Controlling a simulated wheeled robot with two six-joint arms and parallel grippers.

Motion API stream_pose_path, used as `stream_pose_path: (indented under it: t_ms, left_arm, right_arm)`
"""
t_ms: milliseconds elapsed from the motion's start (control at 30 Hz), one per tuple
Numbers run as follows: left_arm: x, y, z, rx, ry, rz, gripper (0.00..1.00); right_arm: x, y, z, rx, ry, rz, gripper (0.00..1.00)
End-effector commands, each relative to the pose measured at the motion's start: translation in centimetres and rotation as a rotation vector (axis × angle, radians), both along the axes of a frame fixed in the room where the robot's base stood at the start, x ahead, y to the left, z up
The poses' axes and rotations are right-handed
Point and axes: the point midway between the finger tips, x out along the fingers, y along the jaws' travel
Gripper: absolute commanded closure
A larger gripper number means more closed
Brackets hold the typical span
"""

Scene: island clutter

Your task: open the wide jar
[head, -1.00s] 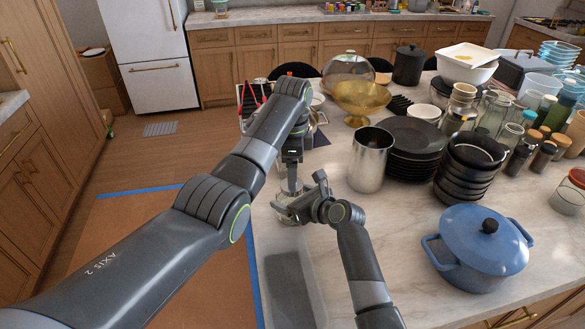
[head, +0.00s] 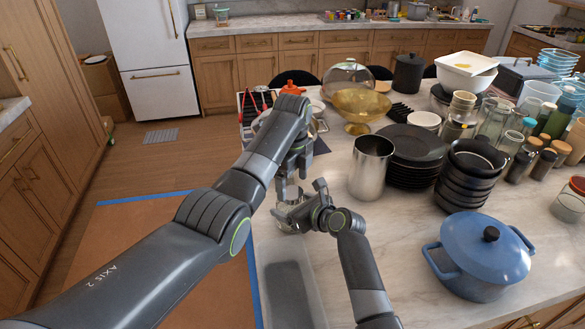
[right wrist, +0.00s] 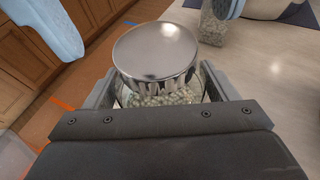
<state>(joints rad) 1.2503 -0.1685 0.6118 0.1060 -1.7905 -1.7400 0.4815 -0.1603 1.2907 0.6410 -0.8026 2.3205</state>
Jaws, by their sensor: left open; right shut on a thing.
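The wide jar (right wrist: 165,98) is clear glass with pale pieces inside, standing at the island's left edge. My right gripper (right wrist: 155,82) is shut on its body from the side. A shiny round metal lid (right wrist: 155,50) is over the jar's mouth and looks slightly tilted in the right wrist view. I cannot tell whether it is seated or loose. My left gripper (head: 291,186) points down just above the jar, open. Its pale blue fingers show on both sides of the lid in the right wrist view, apart from it. In the head view the jar (head: 289,220) is partly hidden by my grippers.
A translucent tray (head: 286,278) lies in front of the jar. A steel canister (head: 371,168), black plates (head: 414,150), black bowls (head: 468,178) and a blue pot (head: 480,250) stand to the right. Bare marble (head: 385,230) lies between the jar and pot.

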Motion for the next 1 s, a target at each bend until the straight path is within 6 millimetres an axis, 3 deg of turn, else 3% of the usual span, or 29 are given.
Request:
stream_pose_path:
  t_ms: [200,567,900,1000]
  left_arm:
    - [0.0,0.0,-2.4,0.001,0.001,0.001,0.23]
    - [0.0,0.0,-2.8,0.001,-0.001,0.002,0.24]
    - [0.0,0.0,-2.8,-0.001,-0.001,0.002,0.68]
    - [0.0,0.0,-2.8,-0.001,-0.001,0.003,0.71]
  right_arm:
    - [0.0,0.0,0.1,0.001,-0.001,0.000,0.84]
    - [0.0,0.0,0.1,0.001,-0.001,0.000,0.84]
    - [0.0,0.0,0.1,0.001,-0.001,0.000,0.84]
    - [0.0,0.0,0.1,0.001,-0.001,0.000,0.84]
